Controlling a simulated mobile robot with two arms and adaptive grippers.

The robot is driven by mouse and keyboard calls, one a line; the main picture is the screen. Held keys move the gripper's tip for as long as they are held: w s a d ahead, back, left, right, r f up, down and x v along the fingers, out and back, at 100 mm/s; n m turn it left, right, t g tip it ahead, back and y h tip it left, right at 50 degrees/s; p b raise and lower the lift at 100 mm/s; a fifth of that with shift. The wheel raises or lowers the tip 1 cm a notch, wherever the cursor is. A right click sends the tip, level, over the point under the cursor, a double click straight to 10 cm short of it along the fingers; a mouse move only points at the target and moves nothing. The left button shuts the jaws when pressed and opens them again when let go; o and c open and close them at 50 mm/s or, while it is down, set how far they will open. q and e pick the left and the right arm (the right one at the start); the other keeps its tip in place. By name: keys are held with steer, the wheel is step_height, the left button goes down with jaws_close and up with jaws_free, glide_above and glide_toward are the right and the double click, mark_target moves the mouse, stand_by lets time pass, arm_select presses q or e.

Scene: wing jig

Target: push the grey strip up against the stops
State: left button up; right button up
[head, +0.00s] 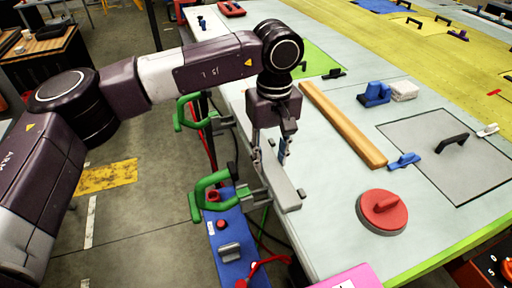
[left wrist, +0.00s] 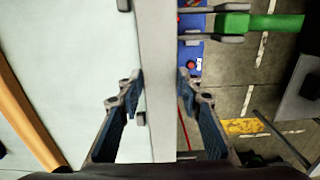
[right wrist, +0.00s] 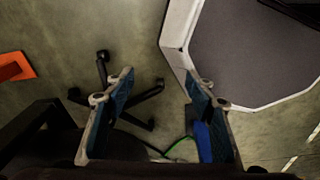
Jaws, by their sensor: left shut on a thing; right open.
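The grey strip (head: 284,188) lies along the left edge of the pale bench, near a green clamp. My left gripper (head: 270,160) points down over it. In the left wrist view, my left gripper (left wrist: 160,88) has one finger on each side of the strip (left wrist: 156,50) and is shut on it. Two small dark stops, one near the top (left wrist: 123,5) and one lower (left wrist: 140,117), show at the strip's bench side. The lower one looks close to the strip; contact is unclear. My right gripper (right wrist: 159,80) is open and empty above the floor, out of the head view.
Green clamps (head: 210,185) (head: 188,113) stand at the bench edge beside the strip. A wooden bar (head: 345,125), a red round handle piece (head: 383,212) and a blue block (head: 374,94) lie on the bench (head: 330,205). Bare bench lies between strip and bar.

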arm_select(q)
steer(key=shift+w+d, duration=0.1)
steer(key=shift+d, duration=0.3)
steer(key=o, duration=0.9)
steer(key=shift+o, duration=0.5)
steer(key=shift+w+d, duration=0.1)
steer(key=shift+d, duration=0.05)
steer(key=shift+r+p, duration=1.85)
steer(key=shift+r, duration=1.7)
steer(key=shift+f, duration=0.1)
